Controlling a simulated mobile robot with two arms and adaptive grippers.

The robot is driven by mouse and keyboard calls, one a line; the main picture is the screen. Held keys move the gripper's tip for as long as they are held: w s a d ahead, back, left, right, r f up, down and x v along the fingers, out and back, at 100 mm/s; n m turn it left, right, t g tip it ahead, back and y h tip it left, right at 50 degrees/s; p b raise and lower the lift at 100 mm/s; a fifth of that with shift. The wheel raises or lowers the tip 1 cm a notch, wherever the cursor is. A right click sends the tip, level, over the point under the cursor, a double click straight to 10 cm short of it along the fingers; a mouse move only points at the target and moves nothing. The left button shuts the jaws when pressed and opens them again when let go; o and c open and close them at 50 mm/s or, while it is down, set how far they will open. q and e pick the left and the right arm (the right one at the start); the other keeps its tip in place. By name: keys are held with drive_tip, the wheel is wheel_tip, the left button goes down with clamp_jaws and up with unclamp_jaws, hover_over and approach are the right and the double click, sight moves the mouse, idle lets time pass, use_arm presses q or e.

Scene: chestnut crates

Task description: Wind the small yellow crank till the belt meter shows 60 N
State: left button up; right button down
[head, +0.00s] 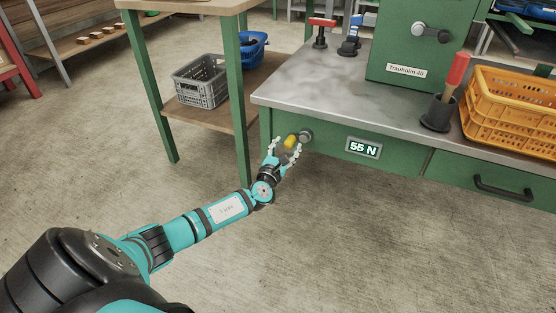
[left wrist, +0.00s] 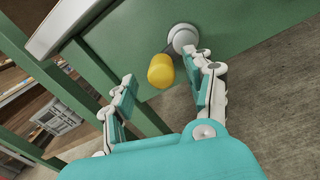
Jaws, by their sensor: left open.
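The small yellow crank handle (head: 290,141) sticks out from a grey round hub (head: 306,136) on the green front of the metal-topped bench. The belt meter (head: 363,148) to its right reads 55 N. My left gripper (head: 286,150) is open, with its fingers on either side of the yellow handle. In the left wrist view the yellow handle (left wrist: 161,70) lies between and a little beyond the open fingertips (left wrist: 163,78), with visible gaps to both; the hub (left wrist: 183,38) is behind it. My right gripper is not in view.
The bench top (head: 310,80) overhangs the crank closely. A wooden table with green legs (head: 238,100) stands left, with a grey crate (head: 200,82) on its shelf. An orange crate (head: 510,105) and a red-handled tool in a dark cup (head: 438,113) stand on the bench. The floor in front is clear.

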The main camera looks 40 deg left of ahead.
use_arm(q)
drive_tip(key=v, duration=1)
drive_tip(key=shift+r, duration=0.1)
